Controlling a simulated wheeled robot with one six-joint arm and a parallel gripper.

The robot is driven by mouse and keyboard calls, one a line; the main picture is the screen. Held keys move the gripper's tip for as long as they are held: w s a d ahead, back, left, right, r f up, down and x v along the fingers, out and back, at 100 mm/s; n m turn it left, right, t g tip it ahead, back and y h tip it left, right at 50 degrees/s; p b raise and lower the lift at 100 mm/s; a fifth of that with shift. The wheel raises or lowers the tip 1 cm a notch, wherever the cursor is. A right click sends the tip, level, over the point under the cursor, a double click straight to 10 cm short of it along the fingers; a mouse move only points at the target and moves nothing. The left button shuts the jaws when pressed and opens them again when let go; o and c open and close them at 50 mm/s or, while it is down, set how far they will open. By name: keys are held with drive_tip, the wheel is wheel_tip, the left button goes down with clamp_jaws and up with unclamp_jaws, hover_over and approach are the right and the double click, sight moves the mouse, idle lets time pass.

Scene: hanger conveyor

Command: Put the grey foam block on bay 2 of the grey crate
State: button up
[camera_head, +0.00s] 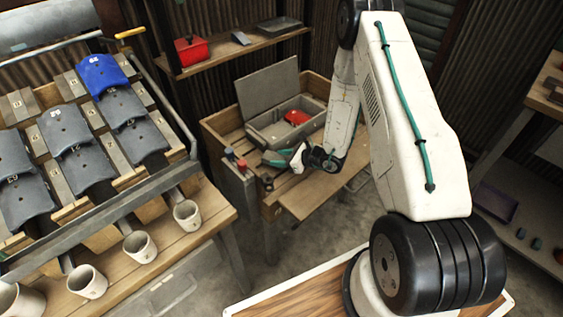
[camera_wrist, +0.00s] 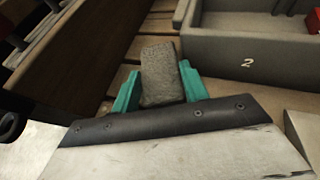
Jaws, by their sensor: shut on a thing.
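The grey foam block (camera_wrist: 160,75) is a rough, dark grey brick between the two teal fingers of my gripper (camera_wrist: 160,90) in the wrist view. My gripper is shut on it. In the head view my gripper (camera_head: 277,159) is over the wooden workbench, just in front of the grey crate (camera_head: 268,139); the block cannot be made out clearly there. In the wrist view the crate (camera_wrist: 225,52) stands to the right of the block, and a white "2" marks its front wall. The block is outside the crate. A red thing (camera_head: 297,117) sits inside the crate's right part.
The crate's grey lid (camera_head: 267,92) stands upright behind it. Small red and dark items (camera_head: 236,160) sit on a post at the bench's left edge. A shelf with a red bin (camera_head: 191,50) is above. Several cups and a sloped rack are left.

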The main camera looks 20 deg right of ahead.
drive_tip(key=shift+f, duration=1.4)
drive_tip(key=shift+f, duration=0.2)
drive_tip(key=o, duration=0.9)
drive_tip(key=shift+o, duration=0.3)
drive_tip(key=shift+r, duration=0.15)
